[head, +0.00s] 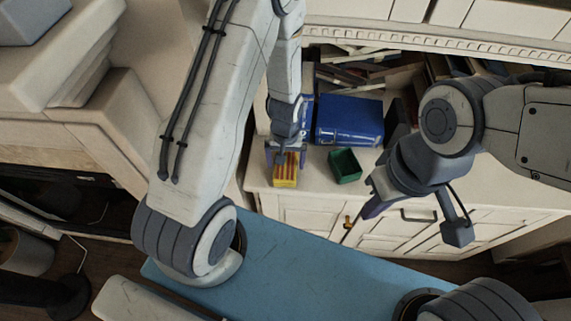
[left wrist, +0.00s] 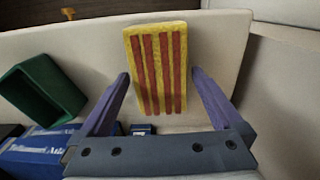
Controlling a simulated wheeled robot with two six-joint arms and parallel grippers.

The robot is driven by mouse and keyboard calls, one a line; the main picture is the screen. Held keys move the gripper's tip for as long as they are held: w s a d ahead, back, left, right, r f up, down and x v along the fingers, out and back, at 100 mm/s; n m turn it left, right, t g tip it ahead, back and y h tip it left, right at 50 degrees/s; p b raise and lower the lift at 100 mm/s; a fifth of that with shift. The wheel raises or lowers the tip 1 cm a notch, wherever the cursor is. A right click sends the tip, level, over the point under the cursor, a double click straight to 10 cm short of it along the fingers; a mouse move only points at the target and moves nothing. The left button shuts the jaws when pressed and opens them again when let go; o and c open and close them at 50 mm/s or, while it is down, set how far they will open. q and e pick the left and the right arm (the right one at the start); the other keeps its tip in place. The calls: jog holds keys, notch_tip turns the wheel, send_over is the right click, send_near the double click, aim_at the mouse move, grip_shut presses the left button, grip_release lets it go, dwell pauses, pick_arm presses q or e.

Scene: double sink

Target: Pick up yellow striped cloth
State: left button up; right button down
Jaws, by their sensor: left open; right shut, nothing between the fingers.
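The yellow cloth with red stripes (head: 285,180) lies on the white counter, near its front left edge. It also shows in the left wrist view (left wrist: 157,68), as a flat rectangle with upright stripes. My left gripper (head: 285,152) is open just over the cloth. In the left wrist view its two purple fingers (left wrist: 160,78) stand on either side of the cloth's lower part, with a gap visible at each side. My right gripper (head: 372,200) is shut and empty, to the right of the cloth and in front of the counter.
A green open box (head: 345,166) stands right of the cloth, and a blue box (head: 348,120) lies behind it. Books and other items (head: 360,70) crowd the back. The white counter (head: 312,182) has a narrow bare strip between cloth and green box.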

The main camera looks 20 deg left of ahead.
aim_at(287, 164)
pick_arm(q)
jog(key=shift+f, duration=0.65)
jog(key=c, duration=1.1)
jog(key=shift+r, duration=0.15)
jog(key=shift+r, duration=0.25)
jog(key=r, duration=0.3)
jog(key=shift+d+r+b, duration=0.2)
jog(key=shift+r+b, duration=0.15)
jog(key=shift+b, duration=0.05)
jog(key=s+d+r+b, duration=0.1)
jog(key=s+d+r, duration=0.2)
jog(key=d+r, duration=0.3)
jog(key=d, duration=0.4)
jog(key=shift+d+r, duration=0.3)
jog(key=shift+d, duration=0.1)
jog(key=shift+s, duration=0.1)
